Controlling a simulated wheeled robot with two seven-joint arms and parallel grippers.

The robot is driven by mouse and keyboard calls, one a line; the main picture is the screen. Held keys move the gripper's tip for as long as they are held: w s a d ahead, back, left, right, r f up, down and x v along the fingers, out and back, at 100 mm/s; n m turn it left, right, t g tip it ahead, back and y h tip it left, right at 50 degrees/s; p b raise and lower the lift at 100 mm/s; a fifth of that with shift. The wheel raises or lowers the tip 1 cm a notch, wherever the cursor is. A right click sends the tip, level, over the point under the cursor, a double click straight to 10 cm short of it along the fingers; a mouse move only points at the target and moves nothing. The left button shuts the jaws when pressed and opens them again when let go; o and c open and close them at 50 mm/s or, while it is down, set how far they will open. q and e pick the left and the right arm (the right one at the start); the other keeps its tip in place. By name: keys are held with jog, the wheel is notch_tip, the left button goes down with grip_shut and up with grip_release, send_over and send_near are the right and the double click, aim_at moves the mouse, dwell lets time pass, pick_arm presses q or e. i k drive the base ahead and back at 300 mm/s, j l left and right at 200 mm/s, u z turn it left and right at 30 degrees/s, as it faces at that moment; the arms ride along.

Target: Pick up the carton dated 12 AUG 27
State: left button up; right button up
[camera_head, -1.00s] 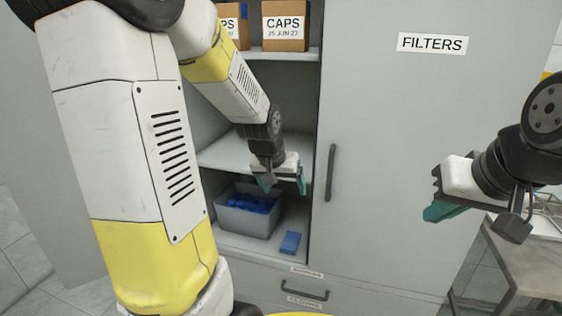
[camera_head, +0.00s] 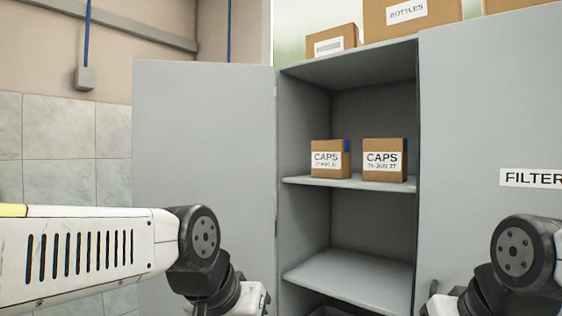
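Two brown CAPS cartons stand side by side on the upper shelf of the open cabinet. The left carton (camera_head: 330,159) has a small, blurred date that seems to read AUG 27. The right carton (camera_head: 384,160) has a date that seems to read JUN 27. Both are upright with a small gap between them. My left gripper (camera_head: 246,300) is at the bottom edge, in front of the open door and below the cartons. My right gripper (camera_head: 441,305) is at the bottom right, in front of the closed door. The fingers of both are cut off by the frame.
The open left door (camera_head: 204,150) stands left of the cabinet. The closed FILTERS door (camera_head: 490,110) covers the right side. The lower shelf (camera_head: 355,280) looks empty. A BOTTLES box (camera_head: 410,14) and other boxes stand on top of the cabinet.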

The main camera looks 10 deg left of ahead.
aim_at(330, 159)
jog(key=i+u, duration=0.2)
jog(key=u, duration=0.15)
jog(key=i+u, duration=0.35)
jog(key=i+l+u, duration=0.1)
jog(key=u, duration=0.25)
